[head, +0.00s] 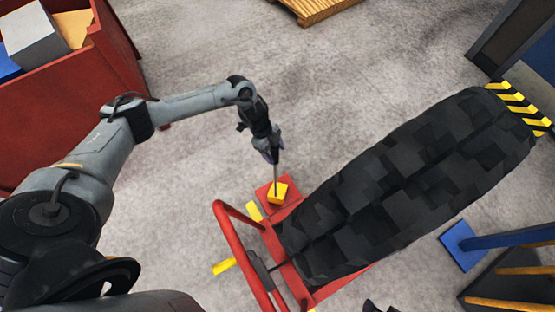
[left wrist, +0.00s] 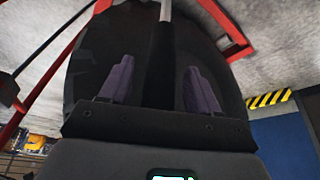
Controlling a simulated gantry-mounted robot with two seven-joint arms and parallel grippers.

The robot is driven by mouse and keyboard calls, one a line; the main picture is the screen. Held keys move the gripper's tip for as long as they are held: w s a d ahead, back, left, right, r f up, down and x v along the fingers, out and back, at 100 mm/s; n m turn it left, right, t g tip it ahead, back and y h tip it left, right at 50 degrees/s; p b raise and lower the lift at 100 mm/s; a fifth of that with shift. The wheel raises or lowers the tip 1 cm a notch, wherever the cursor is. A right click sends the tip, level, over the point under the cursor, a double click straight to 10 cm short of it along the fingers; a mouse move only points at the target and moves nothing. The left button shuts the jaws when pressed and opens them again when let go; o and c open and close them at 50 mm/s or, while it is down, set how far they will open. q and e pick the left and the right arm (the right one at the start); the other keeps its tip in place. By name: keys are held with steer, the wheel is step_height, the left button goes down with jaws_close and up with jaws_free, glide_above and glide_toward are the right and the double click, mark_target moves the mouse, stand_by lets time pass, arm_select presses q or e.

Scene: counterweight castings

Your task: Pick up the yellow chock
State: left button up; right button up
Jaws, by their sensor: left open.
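The yellow chock (head: 278,194) sits on a red plate (head: 263,187) at the front end of the red frame, close to the big black tyre (head: 400,190). A thin upright rod rises from the chock to my left gripper (head: 270,152). In the left wrist view, the purple fingers of my left gripper (left wrist: 160,80) stand apart, with the dark grip and grey rod (left wrist: 165,12) between them. I see gaps on both sides of the rod. The chock itself is not visible in that view. Only a dark tip, likely my right gripper (head: 371,306), shows at the bottom edge.
A red tubular handle (head: 232,213) curves up left of the chock. A red bin (head: 75,90) with boxes stands at upper left, and a wooden pallet (head: 318,8) lies at the top. Blue-footed posts (head: 462,245) stand at right. The grey floor between bin and tyre is clear.

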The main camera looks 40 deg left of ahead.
arm_select(q)
steer(key=shift+r, duration=0.15)
steer(key=c, duration=1)
